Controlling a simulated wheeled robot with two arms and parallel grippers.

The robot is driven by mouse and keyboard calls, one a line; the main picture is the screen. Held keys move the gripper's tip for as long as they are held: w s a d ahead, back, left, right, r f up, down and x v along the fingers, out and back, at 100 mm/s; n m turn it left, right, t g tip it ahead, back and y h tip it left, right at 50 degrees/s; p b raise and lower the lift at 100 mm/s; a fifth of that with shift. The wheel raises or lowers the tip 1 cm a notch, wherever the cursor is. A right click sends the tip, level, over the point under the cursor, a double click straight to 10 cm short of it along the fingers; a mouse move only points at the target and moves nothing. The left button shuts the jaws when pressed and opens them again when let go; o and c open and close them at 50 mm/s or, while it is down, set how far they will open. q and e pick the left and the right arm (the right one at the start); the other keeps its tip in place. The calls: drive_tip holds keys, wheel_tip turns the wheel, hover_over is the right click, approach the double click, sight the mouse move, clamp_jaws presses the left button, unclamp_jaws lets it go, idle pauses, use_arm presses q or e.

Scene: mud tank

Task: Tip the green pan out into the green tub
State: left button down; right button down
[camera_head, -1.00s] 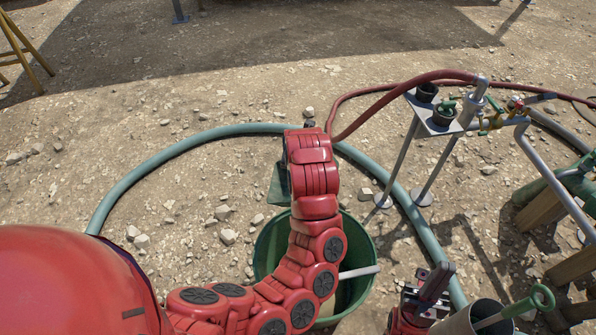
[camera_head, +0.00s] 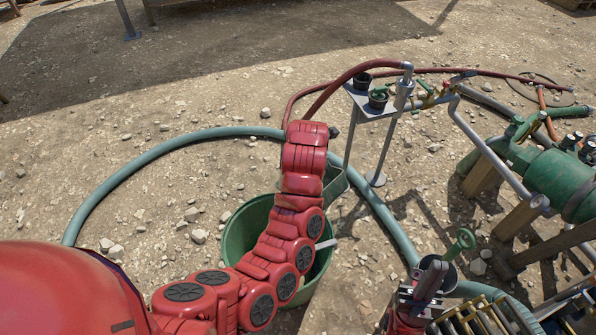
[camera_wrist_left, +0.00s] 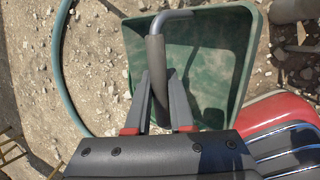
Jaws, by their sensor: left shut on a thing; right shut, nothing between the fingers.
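The green tub (camera_head: 243,232) stands on the ground in the head view, partly covered by my left arm. The green pan (camera_head: 336,183) shows beside my left wrist, above the tub's far right side, mostly hidden by the arm. In the left wrist view the pan (camera_wrist_left: 215,55) shows its inner face, with a dull brownish patch; I cannot tell how much it holds. My left gripper (camera_wrist_left: 160,85) is shut on the pan's grey bent handle (camera_wrist_left: 157,65). My right gripper (camera_head: 432,280) is shut and empty at the lower right, apart from the tub.
A pale bar (camera_head: 326,243) sticks out over the tub's right rim. A teal hose (camera_head: 150,158) curves behind the tub. A tap stand (camera_head: 375,105) with small pots stands behind right. A dark bucket (camera_head: 440,268) with a green-handled tool and a green pump (camera_head: 560,180) are at right.

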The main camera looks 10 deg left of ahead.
use_arm(q)
drive_tip(key=a+f+m+p, duration=0.1)
drive_tip(key=m, duration=0.1)
drive_tip(key=a+f+m+h+p, duration=0.1)
drive_tip(key=m+p, duration=0.1)
drive_tip(key=f+m+p, duration=0.1)
drive_tip(key=m+p, duration=0.1)
drive_tip(key=m, duration=0.1)
drive_tip(key=shift+w+a+f, duration=0.1)
drive_tip(key=shift+a+f, duration=0.25)
drive_tip(key=shift+a, duration=0.05)
drive_tip(key=s+a+f+m+p, duration=0.2)
drive_tip(key=a+f+m, duration=0.1)
drive_tip(key=a, duration=0.3)
drive_tip(key=s+a+f+m+h+p, duration=0.1)
drive_tip(key=s+a+f+m+p, duration=0.2)
drive_tip(key=a, duration=0.2)
drive_tip(key=shift+s+a+f, duration=0.25)
drive_tip(key=shift+a+f, duration=0.1)
drive_tip(key=shift+f, duration=0.05)
